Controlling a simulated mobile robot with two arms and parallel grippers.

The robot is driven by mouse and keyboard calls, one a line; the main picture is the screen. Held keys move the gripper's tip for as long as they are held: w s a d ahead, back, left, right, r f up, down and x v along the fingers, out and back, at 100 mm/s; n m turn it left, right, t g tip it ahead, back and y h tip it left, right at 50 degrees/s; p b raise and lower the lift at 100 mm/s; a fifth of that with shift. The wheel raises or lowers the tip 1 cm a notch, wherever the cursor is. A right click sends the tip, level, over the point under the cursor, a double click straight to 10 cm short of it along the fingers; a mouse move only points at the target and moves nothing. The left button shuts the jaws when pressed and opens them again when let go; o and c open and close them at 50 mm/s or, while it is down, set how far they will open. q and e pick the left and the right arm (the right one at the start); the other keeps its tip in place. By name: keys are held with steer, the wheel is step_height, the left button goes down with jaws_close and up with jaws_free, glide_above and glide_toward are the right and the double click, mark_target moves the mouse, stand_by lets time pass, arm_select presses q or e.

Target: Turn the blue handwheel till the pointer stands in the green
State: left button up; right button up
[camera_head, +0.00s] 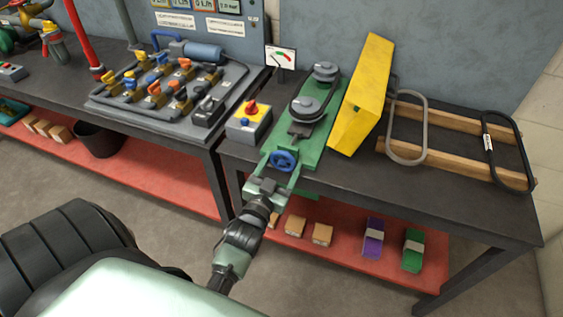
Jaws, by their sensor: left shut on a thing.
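The blue handwheel (284,160) sits at the front end of the green belt-drive base (323,140) on the right bench. My left gripper (279,168) reaches up from below, with one finger on either side of the handwheel, and is shut on it. The gauge (281,57) is a small white plate behind the base, with a green and a red patch. Its pointer is too small to read for sure. My right gripper is not in view.
A yellow guard (362,95) stands right of the base. Two pulleys (306,107) carry a belt. A switch box (249,121) stands close on the left. Spare belts (407,128) lie on wooden bars at right. A valve board (165,95) fills the left bench.

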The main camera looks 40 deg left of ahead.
arm_select(q)
steer(key=shift+m+p, duration=0.4)
steer(key=shift+m, duration=0.7)
steer(key=o, duration=1.4)
steer(key=shift+c, duration=0.2)
